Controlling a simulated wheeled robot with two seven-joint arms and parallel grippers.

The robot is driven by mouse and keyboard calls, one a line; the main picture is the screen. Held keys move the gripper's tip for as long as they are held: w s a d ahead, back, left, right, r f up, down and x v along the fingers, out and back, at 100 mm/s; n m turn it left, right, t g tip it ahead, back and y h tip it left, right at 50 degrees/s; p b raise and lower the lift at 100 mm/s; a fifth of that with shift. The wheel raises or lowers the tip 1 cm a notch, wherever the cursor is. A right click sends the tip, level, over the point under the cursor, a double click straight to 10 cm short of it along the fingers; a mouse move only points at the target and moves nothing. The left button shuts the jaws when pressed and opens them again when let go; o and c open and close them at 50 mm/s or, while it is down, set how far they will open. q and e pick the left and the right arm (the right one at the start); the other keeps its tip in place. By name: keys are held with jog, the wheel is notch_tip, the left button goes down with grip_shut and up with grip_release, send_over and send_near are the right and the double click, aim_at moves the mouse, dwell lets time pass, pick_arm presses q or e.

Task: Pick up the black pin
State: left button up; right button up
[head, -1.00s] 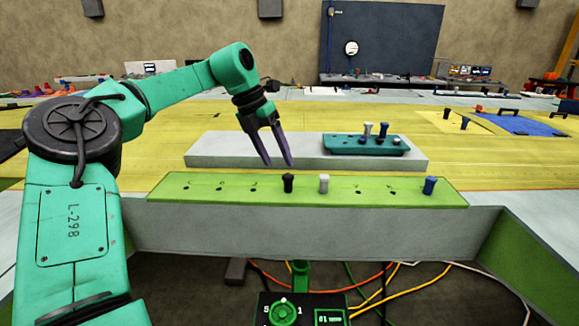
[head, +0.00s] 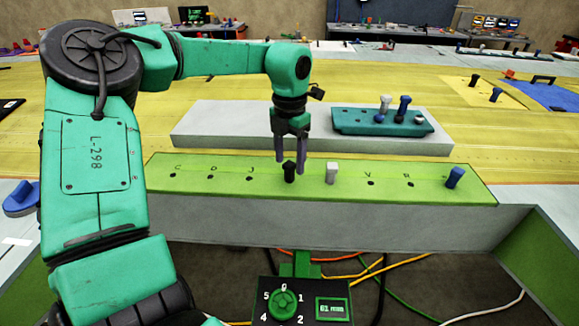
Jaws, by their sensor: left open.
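The black pin (head: 289,172) stands upright in the green strip (head: 215,183), left of the white pin. My left gripper (head: 291,170) points down at the black pin with its jaws open. One finger shows on each side of the pin in the head view. I cannot tell whether the fingers touch it. My right gripper is out of view.
A white pin (head: 331,173) stands close to the right of the black one. A blue pin (head: 455,177) leans at the strip's right end. Behind, a teal block (head: 350,122) with several pins sits on a grey slab (head: 225,127). A control box (head: 335,287) is below in front.

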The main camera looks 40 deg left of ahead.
aim_at(289, 176)
pick_arm(q)
notch_tip(289, 176, down, 2)
jog(key=shift+s+d+f+p, duration=0.1)
jog(key=shift+s+d+p, duration=0.05)
jog(key=shift+p, duration=0.15)
jog(key=shift+f, duration=0.15)
jog(key=shift+s, duration=0.1)
jog(key=shift+c, duration=1.2)
grip_shut()
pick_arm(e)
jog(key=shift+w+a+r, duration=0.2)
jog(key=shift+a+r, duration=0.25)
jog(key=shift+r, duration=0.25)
